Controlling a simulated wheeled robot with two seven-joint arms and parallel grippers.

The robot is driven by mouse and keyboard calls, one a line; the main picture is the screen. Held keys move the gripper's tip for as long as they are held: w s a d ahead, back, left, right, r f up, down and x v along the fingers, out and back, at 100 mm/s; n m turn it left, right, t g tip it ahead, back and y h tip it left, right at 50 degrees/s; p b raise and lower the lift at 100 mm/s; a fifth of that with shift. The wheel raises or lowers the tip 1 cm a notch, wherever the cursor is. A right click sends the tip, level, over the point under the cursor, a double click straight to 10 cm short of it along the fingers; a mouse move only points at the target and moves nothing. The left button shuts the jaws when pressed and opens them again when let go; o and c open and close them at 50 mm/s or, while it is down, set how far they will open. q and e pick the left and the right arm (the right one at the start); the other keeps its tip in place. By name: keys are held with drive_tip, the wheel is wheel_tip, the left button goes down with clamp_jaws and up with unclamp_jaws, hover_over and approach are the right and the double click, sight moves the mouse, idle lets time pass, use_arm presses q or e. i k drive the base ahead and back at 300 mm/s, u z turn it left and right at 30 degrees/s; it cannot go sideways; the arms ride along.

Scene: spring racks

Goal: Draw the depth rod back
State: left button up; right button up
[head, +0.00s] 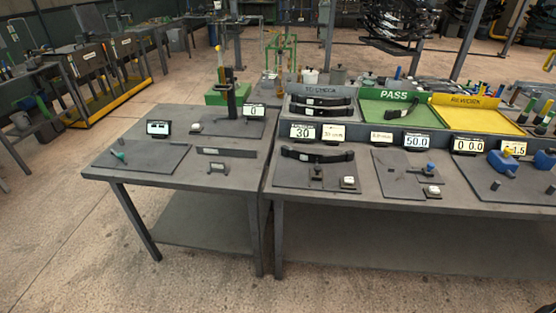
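Neither of my grippers shows in the head view. No part here can be surely told as the depth rod. A second gauge with a blue body (503,160) stands at the right, by displays reading 0.0 (468,145) and about 1.5 (513,148). On the left table a small green-handled tool (118,155) lies on a dark mat (140,160). Details are too small to tell any rod's position.
Two dark tables stand side by side with a narrow gap. A grey bin with dark leaf springs (320,102), a green PASS tray (378,109) and a yellow REWORK tray (480,119) line the back. A post (230,95) stands on the left table. The floor in front (80,250) is clear.

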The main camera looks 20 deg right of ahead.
sight(316, 175)
drive_tip(key=u, duration=0.25)
drive_tip(key=i, duration=0.75)
drive_tip(key=z, duration=0.65)
drive_tip(key=i, duration=0.5)
drive_tip(key=z, duration=0.55)
